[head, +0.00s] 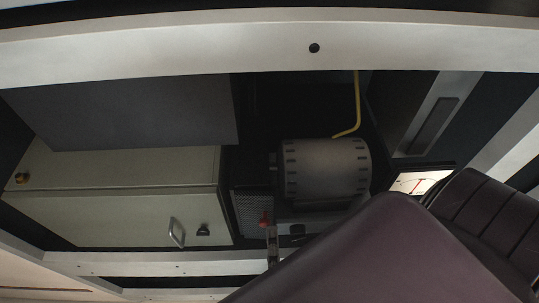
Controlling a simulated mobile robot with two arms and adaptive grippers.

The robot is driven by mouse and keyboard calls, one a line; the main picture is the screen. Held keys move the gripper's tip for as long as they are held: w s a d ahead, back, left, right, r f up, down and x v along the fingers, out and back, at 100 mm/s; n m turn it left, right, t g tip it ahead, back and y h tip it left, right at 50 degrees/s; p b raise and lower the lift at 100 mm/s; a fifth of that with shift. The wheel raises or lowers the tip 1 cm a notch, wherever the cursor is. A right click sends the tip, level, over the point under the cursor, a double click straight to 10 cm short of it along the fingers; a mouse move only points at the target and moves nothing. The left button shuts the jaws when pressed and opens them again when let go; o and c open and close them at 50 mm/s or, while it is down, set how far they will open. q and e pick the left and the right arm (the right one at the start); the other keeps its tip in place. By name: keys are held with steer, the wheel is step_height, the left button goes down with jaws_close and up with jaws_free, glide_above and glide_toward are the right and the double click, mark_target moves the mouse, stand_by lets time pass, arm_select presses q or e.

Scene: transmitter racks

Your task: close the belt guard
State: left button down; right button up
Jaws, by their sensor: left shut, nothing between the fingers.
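The belt guard (251,206) is a dark grey mesh panel at the left end of the motor (325,168), low in the rack opening. A small red part (264,217) shows at its lower right. How far the guard stands open is hard to tell. My left gripper (271,233) is small and partly hidden behind a large dark shape in front. It is shut and empty, just below the red part; whether it touches that part is unclear. My right gripper is not in view.
A beige cabinet (120,215) with a metal handle (176,232) and a black latch stands left of the guard. A yellow cable (357,105) hangs to the motor. Pale frame beams (180,52) cross above and below the opening.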

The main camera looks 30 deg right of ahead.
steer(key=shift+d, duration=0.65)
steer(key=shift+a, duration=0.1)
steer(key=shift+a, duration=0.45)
